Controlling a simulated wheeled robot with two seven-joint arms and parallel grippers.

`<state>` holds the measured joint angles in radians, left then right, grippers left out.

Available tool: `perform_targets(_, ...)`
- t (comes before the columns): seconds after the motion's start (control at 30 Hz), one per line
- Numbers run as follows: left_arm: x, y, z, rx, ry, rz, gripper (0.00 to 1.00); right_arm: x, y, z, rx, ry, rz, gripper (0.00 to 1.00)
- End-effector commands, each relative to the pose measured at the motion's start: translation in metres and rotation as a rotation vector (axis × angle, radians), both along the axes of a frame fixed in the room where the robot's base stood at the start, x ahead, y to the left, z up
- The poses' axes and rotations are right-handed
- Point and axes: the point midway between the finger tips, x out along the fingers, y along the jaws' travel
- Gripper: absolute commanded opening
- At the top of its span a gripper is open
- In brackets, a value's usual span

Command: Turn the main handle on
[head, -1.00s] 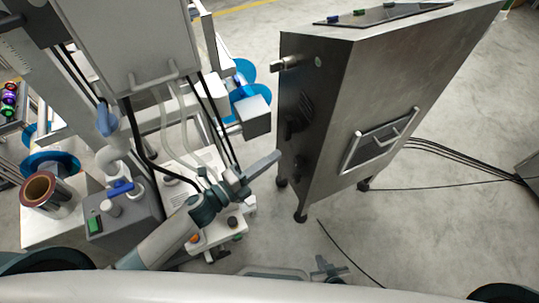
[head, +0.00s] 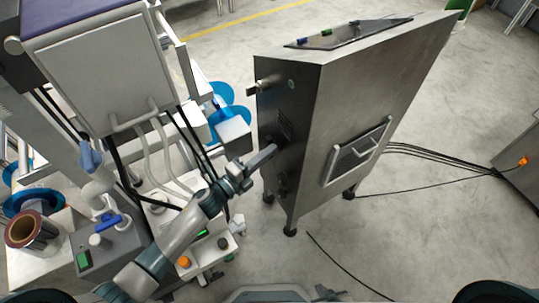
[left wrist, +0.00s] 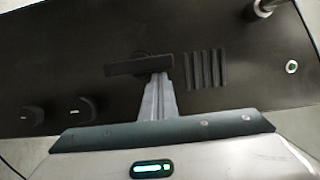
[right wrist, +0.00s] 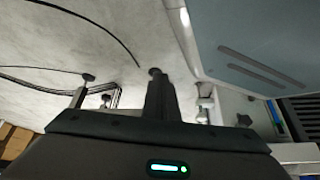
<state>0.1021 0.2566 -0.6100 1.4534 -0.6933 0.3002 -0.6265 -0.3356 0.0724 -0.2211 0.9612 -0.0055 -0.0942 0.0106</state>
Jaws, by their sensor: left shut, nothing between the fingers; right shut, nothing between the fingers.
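The main handle is a dark bar (left wrist: 139,65) on the dark narrow side of the metal cabinet (head: 355,110). In the left wrist view it lies lengthwise across the picture, next to several vent slits. My left gripper (head: 272,151) is shut and empty, pointing at this side panel. In the left wrist view its fingertips (left wrist: 156,80) are just below the bar's middle and right part; I cannot tell if they touch. In the head view the gripper largely hides the handle. My right gripper (right wrist: 157,75) is shut and empty, low over the floor; it shows at the bottom of the head view (head: 325,292).
Two dark knobs (left wrist: 78,107) sit left of the handle in the left wrist view. A metal cylinder (head: 265,85) juts out near the cabinet's top. Film machinery with a grey panel (head: 95,65) stands left. Cables (head: 430,158) lie on the floor right of the cabinet.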

Motion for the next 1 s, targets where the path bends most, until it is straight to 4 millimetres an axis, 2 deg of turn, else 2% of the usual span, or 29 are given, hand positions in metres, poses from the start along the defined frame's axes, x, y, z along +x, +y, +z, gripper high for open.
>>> perform_targets(0.47,0.000,0.000,0.002,-0.009,0.015,0.000,0.00,0.003,0.009,0.005,0.010,-0.003,0.000,0.00)
perform_targets(0.7,0.001,0.001,0.003,-0.027,0.047,0.001,0.00,-0.023,0.001,-0.006,-0.007,0.060,0.000,0.00)
perform_targets(1.0,0.003,0.002,0.004,-0.045,0.079,0.001,0.00,-0.036,-0.006,-0.009,-0.020,0.095,-0.002,0.00)
